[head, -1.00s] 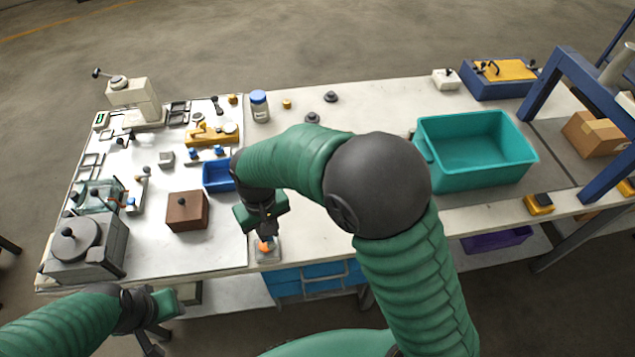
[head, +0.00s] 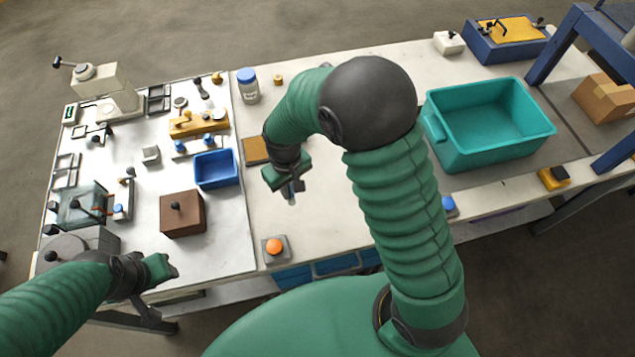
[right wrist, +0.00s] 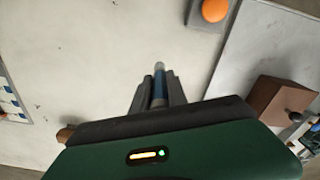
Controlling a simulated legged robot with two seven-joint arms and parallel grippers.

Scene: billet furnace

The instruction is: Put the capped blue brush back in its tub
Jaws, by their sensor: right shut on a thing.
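My right gripper (head: 290,188) is shut on the blue brush (right wrist: 158,86). In the right wrist view the brush is a slim rod between the dark fingers, blue with a paler end pointing away from the palm. In the head view the gripper hides most of it. The gripper is over the white bench, behind and a little right of the orange button. A small open blue tub (head: 215,182) stands to the left of the gripper and looks empty. My left gripper (head: 165,268) is by the bench's front left edge, its finger opening unclear.
The orange button (head: 275,246) sits near the front edge. A brown box (head: 182,215) with a knob stands left of it. A flat brown pad (head: 255,150) lies between the tub and my right arm. A large teal bin (head: 490,154) is at the right.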

